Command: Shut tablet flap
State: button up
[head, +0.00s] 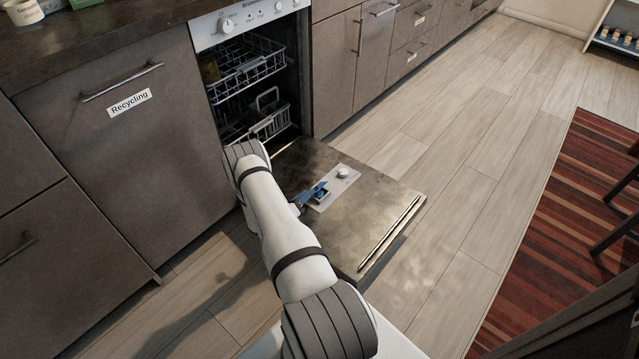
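The dishwasher door (375,207) is folded down, with its inner face up. A light grey dispenser panel (345,180) is set in it, with a round white cap at its far end. The blue tablet flap (312,191) stands raised and tilted over the small tablet compartment (322,196), so it looks open. My white arm reaches over the left side of the door. My gripper (297,208) is mostly hidden behind the arm; only a small part shows just left of the flap. I cannot tell whether it touches the flap or how its fingers stand.
Two wire racks (245,80) sit inside the dishwasher behind the door. A cabinet marked Recycling (130,140) stands to the left, more drawers (410,50) to the right. The wooden floor (490,150) right of the door is clear, up to a striped red rug (560,230).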

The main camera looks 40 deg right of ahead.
aim_at(319, 184)
jog(key=d, duration=0.2)
jog(key=d+b, duration=0.1)
jog(key=d, duration=0.2)
jog(key=d+b, duration=0.1)
jog(key=d, duration=0.1)
jog(key=shift+w+d, duration=0.15)
jog(key=shift+w, duration=0.1)
grip_shut()
